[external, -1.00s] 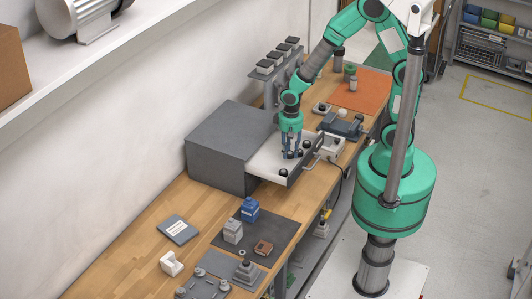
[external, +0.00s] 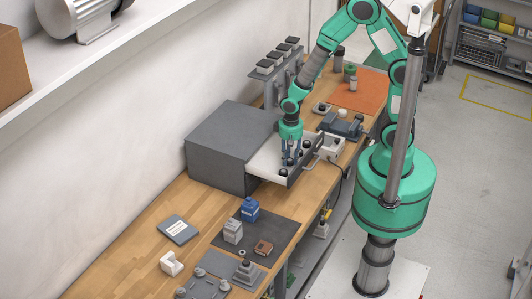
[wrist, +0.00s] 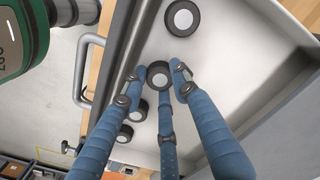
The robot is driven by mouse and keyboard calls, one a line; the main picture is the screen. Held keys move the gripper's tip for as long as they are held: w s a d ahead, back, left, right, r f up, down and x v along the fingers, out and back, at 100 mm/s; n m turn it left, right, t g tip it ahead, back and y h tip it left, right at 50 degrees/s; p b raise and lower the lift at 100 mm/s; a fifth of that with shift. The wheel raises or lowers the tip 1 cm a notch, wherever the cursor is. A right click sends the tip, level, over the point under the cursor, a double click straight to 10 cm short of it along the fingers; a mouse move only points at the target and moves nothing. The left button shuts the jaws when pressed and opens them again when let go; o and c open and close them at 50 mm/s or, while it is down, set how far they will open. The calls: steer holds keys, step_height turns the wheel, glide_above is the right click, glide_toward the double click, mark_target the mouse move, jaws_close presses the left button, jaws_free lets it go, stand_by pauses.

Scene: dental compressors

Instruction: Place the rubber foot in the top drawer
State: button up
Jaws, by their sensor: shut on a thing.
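The top drawer (external: 262,172) of the grey cabinet is pulled open, and its pale inside shows in the wrist view (wrist: 230,75). My gripper (external: 291,160) is down inside the drawer. In the wrist view, its blue fingers (wrist: 160,72) are closed around a black rubber foot (wrist: 158,79) with a pale centre. The foot is close to the drawer floor; I cannot tell if it touches. Another foot (wrist: 182,18) lies on the drawer floor beyond the fingers. Two more feet (wrist: 137,110) (wrist: 125,133) show near the drawer front, partly behind a finger.
The drawer front with its handle (wrist: 84,75) stands close beside my fingers. A grey box-like cabinet body (external: 225,145) is on the left. A blue-grey vise (external: 342,127) and a white box (external: 330,146) stand on the bench to the right. A dark mat (external: 275,222) with small parts lies in front.

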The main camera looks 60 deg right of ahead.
mark_target(289, 160)
steer(key=shift+f, duration=0.15)
steer(key=o, duration=0.7)
steer(key=shift+r, duration=6.15)
